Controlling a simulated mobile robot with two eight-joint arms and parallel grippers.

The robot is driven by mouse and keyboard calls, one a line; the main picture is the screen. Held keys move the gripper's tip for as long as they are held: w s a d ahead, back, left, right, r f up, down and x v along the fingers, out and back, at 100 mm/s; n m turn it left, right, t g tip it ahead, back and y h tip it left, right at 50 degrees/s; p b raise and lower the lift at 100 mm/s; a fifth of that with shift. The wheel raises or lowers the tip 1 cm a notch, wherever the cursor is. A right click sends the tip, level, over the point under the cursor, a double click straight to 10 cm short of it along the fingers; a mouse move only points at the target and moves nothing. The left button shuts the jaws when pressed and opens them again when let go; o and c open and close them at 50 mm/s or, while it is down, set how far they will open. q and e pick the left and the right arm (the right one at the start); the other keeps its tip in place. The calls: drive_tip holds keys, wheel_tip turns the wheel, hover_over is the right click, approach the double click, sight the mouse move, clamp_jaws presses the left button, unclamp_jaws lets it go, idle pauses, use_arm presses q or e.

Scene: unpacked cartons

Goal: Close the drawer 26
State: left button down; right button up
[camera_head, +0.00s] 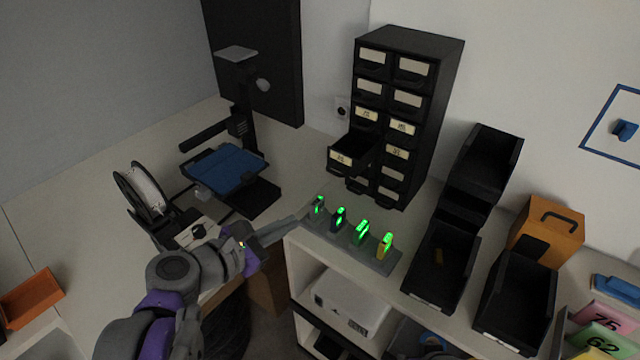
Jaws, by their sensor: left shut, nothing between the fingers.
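A black drawer cabinet (437,105) stands against the back wall on the white worktop, with two columns of small drawers bearing cream labels. One drawer in its left column, low down, is pulled out (341,160) toward the left front; its label is too small to read surely. The other drawers look closed or nearly so. My left gripper (294,220) is shut and empty. It is in front of and below the pulled-out drawer in the picture, apart from it, near the worktop's front edge. My right gripper is not in view.
A 3D printer with a blue bed (224,165) stands left. Black bins (441,264) and an orange box (545,232) stand right. Worktop left of the open drawer is clear.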

use_arm(q)
drive_tip(key=w+r+n+t, duration=0.1)
drive_tip(key=w+r+n, duration=0.1)
drive_tip(key=w+n, duration=0.15)
drive_tip(key=b, duration=0.1)
approach(332, 173)
drive_tip(key=shift+n+t, duration=0.3)
drive_tip(key=shift+n, duration=0.05)
drive_tip(key=x, duration=0.7)
drive_tip(key=shift+s+f, duration=0.15)
drive_tip(key=shift+f, duration=0.1)
drive_tip(key=x, duration=0.3)
drive_tip(key=r+x, duration=0.1)
drive_tip(key=x, duration=0.3)
drive_tip(key=r+x, duration=0.1)
drive_tip(key=x, duration=0.2)
drive_tip(key=shift+w+d, duration=0.25)
drive_tip(key=shift+d, duration=0.1)
drive_tip(key=shift+r, duration=0.15)
drive_tip(key=shift+s+a, duration=0.1)
drive_tip(key=shift+s, duration=0.05)
